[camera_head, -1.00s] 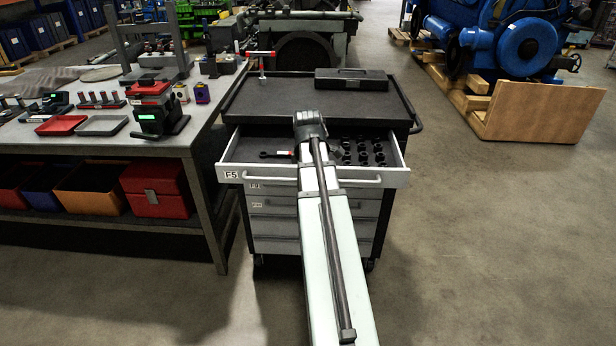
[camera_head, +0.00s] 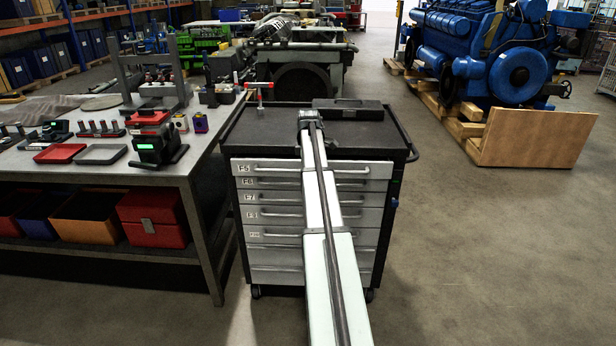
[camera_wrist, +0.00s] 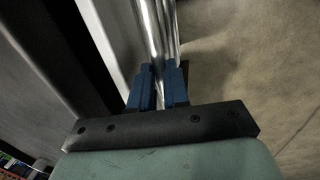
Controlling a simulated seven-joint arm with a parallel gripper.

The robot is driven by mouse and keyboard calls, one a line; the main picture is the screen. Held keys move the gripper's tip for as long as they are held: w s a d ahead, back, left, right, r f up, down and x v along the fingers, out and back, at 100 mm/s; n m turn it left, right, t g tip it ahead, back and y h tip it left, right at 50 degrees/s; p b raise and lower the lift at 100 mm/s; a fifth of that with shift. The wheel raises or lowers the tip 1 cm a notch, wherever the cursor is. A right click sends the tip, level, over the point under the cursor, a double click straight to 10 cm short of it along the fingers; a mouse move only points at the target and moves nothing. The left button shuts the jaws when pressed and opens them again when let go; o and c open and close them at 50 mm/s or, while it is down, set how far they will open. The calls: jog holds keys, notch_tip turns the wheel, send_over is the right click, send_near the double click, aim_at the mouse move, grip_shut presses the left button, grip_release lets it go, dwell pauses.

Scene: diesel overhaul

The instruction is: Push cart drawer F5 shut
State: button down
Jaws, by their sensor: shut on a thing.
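Cart drawer F5 (camera_head: 275,166) is the top drawer of the tool cart. My arm crosses the middle of the drawer front in the head view, and my gripper's fingers are hidden there. In the wrist view, my gripper (camera_wrist: 160,88) has its two blue fingers closed on a shiny metal bar, the drawer's handle (camera_wrist: 156,30). The handle also shows in the head view (camera_head: 352,171), to the right of my arm.
The tool cart's black top (camera_head: 260,125) carries a dark case (camera_head: 350,108) and a red-handled tool (camera_head: 259,86). A workbench (camera_head: 200,165) stands close on the left.

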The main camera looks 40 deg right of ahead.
jog(key=shift+w+d, duration=1.15)
jog(key=shift+d, duration=0.05)
jog(key=shift+w+d, duration=0.1)
jog(key=c, duration=1.1)
grip_release()
jog(key=shift+r, duration=0.1)
notch_tip(320, 180, up, 13)
jog(key=s+a, duration=0.2)
jog(key=shift+r, duration=0.2)
